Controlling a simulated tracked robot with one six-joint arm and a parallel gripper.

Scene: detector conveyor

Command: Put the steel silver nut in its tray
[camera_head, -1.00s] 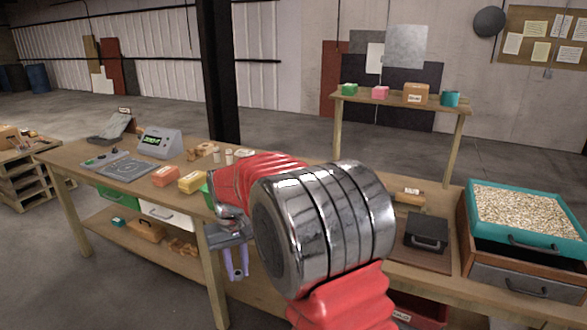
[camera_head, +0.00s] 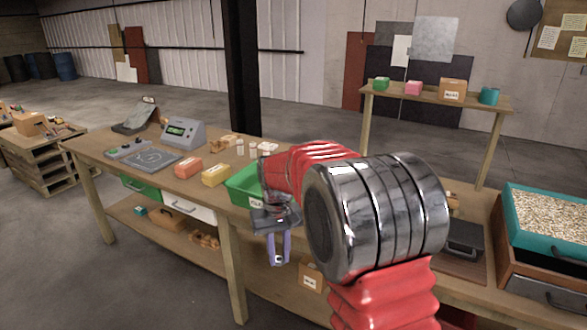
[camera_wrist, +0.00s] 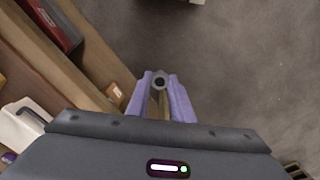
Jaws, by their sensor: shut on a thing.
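My gripper (camera_head: 279,258) hangs in front of the workbench's near edge, below the bench top, with its purple fingers pointing down. In the wrist view the fingers (camera_wrist: 160,84) are shut on a small grey ring, the steel silver nut (camera_wrist: 160,81), held at the tips over the floor. A green tray (camera_head: 241,188) with a white label stands on the bench just behind my gripper, partly hidden by my arm. I cannot read its label, so I cannot tell whose tray it is.
The workbench (camera_head: 130,152) also carries an orange box (camera_head: 188,166), a yellow box (camera_head: 215,175) and a grey device with a display (camera_head: 183,133). A teal tray of pellets (camera_head: 545,225) stands at the right. A lower shelf (camera_head: 170,235) lies under the bench.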

